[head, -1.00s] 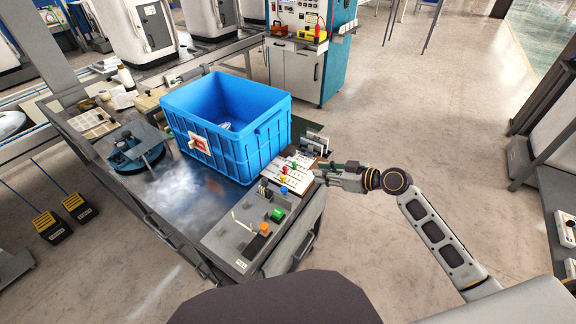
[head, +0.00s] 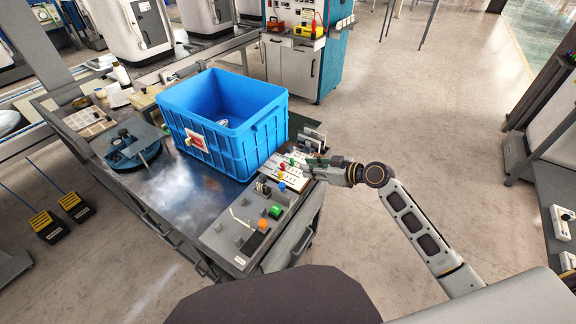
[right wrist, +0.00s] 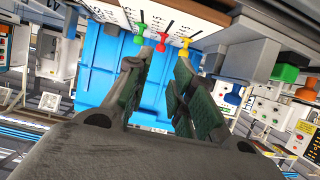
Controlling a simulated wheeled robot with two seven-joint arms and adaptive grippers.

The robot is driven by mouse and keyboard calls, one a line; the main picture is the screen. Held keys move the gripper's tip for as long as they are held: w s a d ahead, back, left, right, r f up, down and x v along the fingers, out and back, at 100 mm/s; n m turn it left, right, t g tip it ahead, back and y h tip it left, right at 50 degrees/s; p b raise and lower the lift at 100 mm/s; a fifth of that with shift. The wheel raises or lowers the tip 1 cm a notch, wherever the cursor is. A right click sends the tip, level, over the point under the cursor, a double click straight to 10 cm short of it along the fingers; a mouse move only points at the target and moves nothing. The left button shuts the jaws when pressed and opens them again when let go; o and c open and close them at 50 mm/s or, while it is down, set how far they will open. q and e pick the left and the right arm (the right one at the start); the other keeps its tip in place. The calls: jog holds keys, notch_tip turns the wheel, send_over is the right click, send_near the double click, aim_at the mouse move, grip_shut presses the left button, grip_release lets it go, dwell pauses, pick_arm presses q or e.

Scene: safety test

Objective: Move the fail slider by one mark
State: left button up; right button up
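A white slider panel (head: 298,178) with printed marks lies at the right end of the bench. It carries a green, a red and a yellow knob; the red knob (right wrist: 162,41) sits between the green knob (right wrist: 140,30) and the yellow knob (right wrist: 184,46) in the right wrist view. I cannot read which one is the fail slider. My right gripper (head: 322,168) is at the panel's right edge. In the right wrist view its fingers (right wrist: 159,68) are spread and empty, with the red knob seen in line with the gap. Contact cannot be told. My left gripper is out of view.
A large blue crate (head: 205,150) stands just behind and left of the panel. A grey control box (head: 232,240) with green and orange buttons is in front of it. A blue round fixture (head: 130,152) is on the bench's left.

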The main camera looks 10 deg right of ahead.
aim_at(288, 172)
jog(key=x, duration=0.8)
jog(key=shift+w+a, duration=0.1)
jog(key=shift+w+a+f, duration=0.2)
jog(key=shift+w+a, duration=0.25)
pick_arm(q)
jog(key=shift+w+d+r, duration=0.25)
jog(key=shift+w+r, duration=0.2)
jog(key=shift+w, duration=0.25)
pick_arm(e)
grip_shut()
